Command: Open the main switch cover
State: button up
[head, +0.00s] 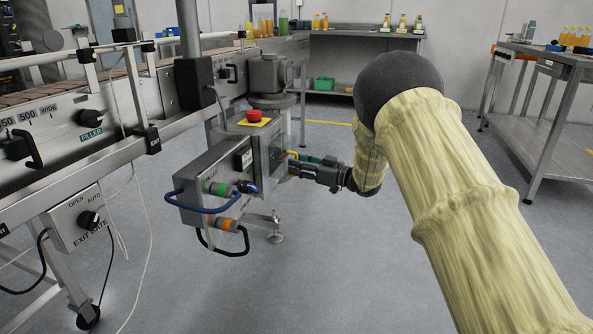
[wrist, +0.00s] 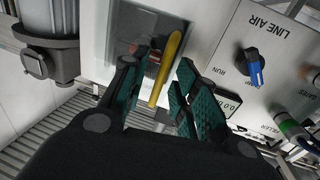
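The main switch cover (head: 277,150) is a clear panel on the side of the grey control box, and it looks shut. It also shows in the wrist view (wrist: 122,38). A yellow bar handle (wrist: 171,58) stands on it, with a dark red part, perhaps the switch, partly seen behind. My gripper (head: 296,166) is at the cover, pointing left in the head view. In the wrist view, the teal-padded fingers of my gripper (wrist: 160,82) are apart, one on each side of the handle. I see a gap beside the handle; contact is unclear.
The control box (head: 214,170) carries a blue LINE AIR knob (wrist: 252,68), coloured hose fittings and looped hoses. A red emergency button (head: 254,115) sits on top. The conveyor (head: 60,115) is at left. Open floor lies in front; a side table (head: 545,55) stands right.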

jog(key=shift+w+a, duration=0.3)
jog(key=shift+a, duration=0.2)
grip_shut()
jog(key=shift+d, duration=0.1)
